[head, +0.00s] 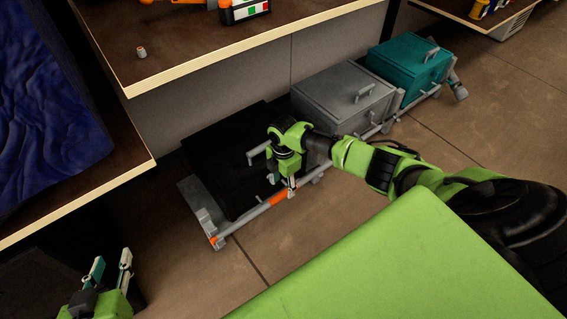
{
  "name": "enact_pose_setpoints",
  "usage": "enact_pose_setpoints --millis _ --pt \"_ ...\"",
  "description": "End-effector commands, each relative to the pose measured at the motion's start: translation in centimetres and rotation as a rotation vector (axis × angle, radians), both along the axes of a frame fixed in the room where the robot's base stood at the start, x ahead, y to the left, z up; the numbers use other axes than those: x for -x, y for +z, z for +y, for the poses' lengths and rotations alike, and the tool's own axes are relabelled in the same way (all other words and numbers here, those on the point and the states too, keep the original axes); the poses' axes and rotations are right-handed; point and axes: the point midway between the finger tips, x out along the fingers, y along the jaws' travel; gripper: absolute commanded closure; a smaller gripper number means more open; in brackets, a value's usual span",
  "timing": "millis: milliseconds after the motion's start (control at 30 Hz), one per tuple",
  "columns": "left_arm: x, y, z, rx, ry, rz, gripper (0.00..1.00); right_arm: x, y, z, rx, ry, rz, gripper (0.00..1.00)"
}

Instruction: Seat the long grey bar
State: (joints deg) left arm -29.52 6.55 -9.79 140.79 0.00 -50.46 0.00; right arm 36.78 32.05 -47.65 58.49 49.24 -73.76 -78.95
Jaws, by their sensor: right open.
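The long grey bar (245,222) runs diagonally along the front of a row of boxes on the floor, with orange bands near its left end and near my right gripper. Its left end is at a grey bracket (203,216); I cannot tell whether it sits in it. My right gripper (282,185) points down at the bar beside an orange band, fingers open; I cannot tell whether they straddle or touch the bar. My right arm hides part of the bar's middle. My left gripper (112,263) is open and empty at the lower left, away from the bar.
A dark blue cloth-like mass (45,120) lies on the left surface. Brown floor is open in front of the bar.

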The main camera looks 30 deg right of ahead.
Motion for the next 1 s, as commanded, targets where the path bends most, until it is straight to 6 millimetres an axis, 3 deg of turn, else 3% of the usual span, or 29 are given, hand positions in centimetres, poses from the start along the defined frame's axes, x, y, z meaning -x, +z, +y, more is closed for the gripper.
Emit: enact_pose_setpoints --millis 533,1000 --pt "3.9 -3.8 1.6 -0.054 0.017 0.237 0.69 0.0 1.1 0.0 0.0 0.0 0.001 0.52" --pt "7.8 -5.9 2.9 -0.094 0.031 0.422 0.69 0.0 2.2 0.0 0.0 0.0 0.001 0.52"
